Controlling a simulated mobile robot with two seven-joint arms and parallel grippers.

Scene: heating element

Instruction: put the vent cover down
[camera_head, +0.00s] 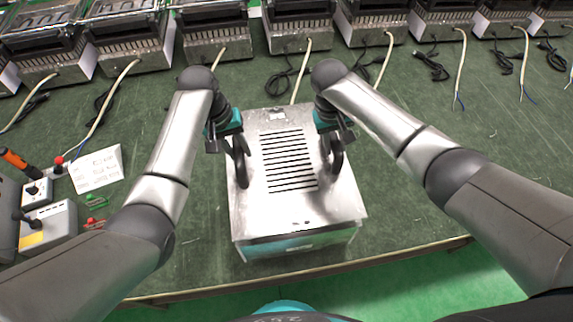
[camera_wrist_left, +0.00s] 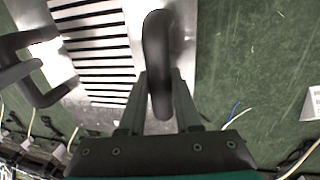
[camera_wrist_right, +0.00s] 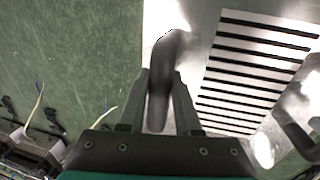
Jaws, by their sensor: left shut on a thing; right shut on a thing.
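The vent cover (camera_head: 270,205) is a shiny metal plate with dark slots down its middle and a black handle on each side. It lies at the top of a box-shaped unit on the green table; I cannot tell whether it rests fully on it. My left gripper (camera_head: 236,150) is shut on the left handle (camera_head: 242,172), which stands between its fingers in the left wrist view (camera_wrist_left: 158,60). My right gripper (camera_head: 328,138) is shut on the right handle (camera_head: 338,160), also between the fingers in the right wrist view (camera_wrist_right: 160,75). The unit's inside is hidden.
Several metal heater units (camera_head: 300,25) with cables line the back of the green table (camera_head: 430,130). At the left are a paper label (camera_head: 96,168), a power box (camera_head: 48,228) and small tools.

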